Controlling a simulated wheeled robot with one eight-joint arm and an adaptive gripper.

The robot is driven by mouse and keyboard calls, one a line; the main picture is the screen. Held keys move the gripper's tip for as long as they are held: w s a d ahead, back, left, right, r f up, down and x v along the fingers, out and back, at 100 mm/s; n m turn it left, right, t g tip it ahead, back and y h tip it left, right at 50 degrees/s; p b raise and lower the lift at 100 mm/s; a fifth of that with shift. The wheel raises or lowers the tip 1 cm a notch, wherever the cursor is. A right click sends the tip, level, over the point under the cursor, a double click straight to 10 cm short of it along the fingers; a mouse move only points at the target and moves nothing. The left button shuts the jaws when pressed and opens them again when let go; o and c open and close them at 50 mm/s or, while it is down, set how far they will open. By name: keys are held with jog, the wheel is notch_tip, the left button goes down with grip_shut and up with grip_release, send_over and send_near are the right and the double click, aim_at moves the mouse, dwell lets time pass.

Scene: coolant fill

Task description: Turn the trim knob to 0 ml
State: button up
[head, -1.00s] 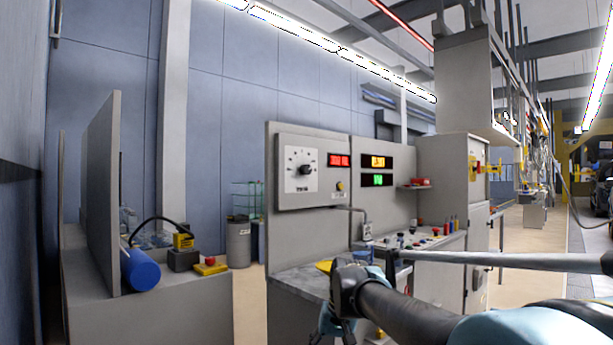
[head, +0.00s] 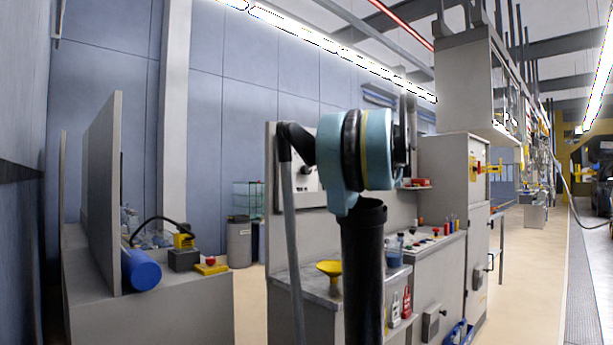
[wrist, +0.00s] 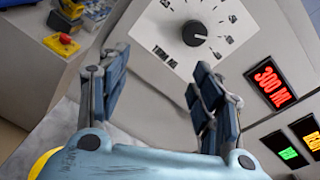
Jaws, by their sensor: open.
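The trim knob (wrist: 194,33) is a dark round knob on a white dial plate (wrist: 160,28) with printed marks and the words TRIM ML, tilted in the wrist view. Its pointer mark seems to face right in that view. In the head view my raised arm hides much of the dial plate (head: 303,178) and the displays.
A green display (wrist: 289,153) and an amber display (wrist: 311,141) sit below the red one. The bench (head: 305,282) under the panel holds a yellow funnel (head: 330,271). A grey cabinet (head: 451,185) stands to the right; a blue cylinder (head: 141,270) lies on the left counter.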

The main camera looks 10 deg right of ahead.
aim_at(308, 171)
jog(key=w+d+r+m+t, duration=0.1)
jog(key=w+d+r+m, duration=0.1)
jog(key=d+r, duration=0.1)
jog(key=x, duration=1.7)
jog(key=shift+w+r, duration=0.1)
jog(key=shift+r, duration=0.2)
jog(key=c, duration=1.1)
jog(key=shift+o, duration=0.2)
jog(key=shift+a, duration=0.15)
